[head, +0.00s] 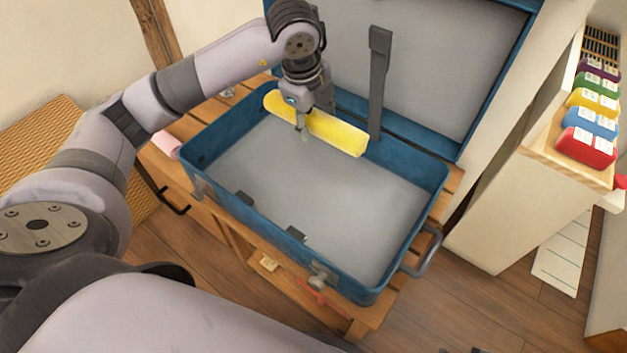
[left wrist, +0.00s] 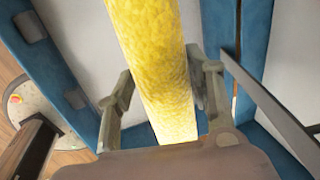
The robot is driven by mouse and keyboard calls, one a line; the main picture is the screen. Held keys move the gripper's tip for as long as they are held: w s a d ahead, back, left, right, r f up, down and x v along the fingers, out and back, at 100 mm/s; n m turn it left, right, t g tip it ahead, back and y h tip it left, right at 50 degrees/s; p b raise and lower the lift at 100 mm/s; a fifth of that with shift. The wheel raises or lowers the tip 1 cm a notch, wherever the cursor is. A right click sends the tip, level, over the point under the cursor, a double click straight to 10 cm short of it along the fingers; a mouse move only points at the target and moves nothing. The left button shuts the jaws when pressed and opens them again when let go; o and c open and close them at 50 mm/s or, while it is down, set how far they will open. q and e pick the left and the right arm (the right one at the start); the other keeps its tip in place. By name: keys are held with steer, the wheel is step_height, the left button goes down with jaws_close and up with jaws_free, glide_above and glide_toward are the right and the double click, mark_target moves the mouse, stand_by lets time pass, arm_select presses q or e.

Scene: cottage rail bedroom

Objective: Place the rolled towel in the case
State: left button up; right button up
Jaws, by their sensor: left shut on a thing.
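The yellow rolled towel (head: 340,135) is held by my left gripper (head: 304,130) over the back part of the open blue case (head: 437,175). The case has a grey inside, and its lid (head: 440,60) stands open at the back. In the left wrist view the towel (left wrist: 155,60) runs between the two fingers of my left gripper (left wrist: 160,95), which are shut on it. Whether the towel touches the case floor I cannot tell. My right gripper is not in view.
The case stands on a wooden slatted bench (head: 335,325). A dark strap (head: 377,85) rises between case and lid. A pink roll (head: 166,145) lies left of the case. A shelf (head: 565,165) with several coloured items is at right. The case floor's front is clear.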

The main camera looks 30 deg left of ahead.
arm_select(q)
steer(key=s+b+x, duration=0.1)
steer(key=s+x, duration=0.1)
steer(key=x, duration=0.5)
steer(key=b, duration=0.2)
glide_above(316, 184)
steer(key=f, duration=0.6)
steer(key=shift+s+f, duration=0.35)
steer(key=shift+f, duration=0.05)
steer(key=x, duration=0.2)
steer(key=shift+s+a+f, duration=0.1)
steer(key=shift+s+f, duration=0.15)
steer(key=shift+f, duration=0.1)
steer(key=shift+s+b+x, duration=0.25)
steer(key=shift+b+x, duration=0.05)
steer(key=shift+x, duration=0.85)
steer(key=shift+f, duration=0.3)
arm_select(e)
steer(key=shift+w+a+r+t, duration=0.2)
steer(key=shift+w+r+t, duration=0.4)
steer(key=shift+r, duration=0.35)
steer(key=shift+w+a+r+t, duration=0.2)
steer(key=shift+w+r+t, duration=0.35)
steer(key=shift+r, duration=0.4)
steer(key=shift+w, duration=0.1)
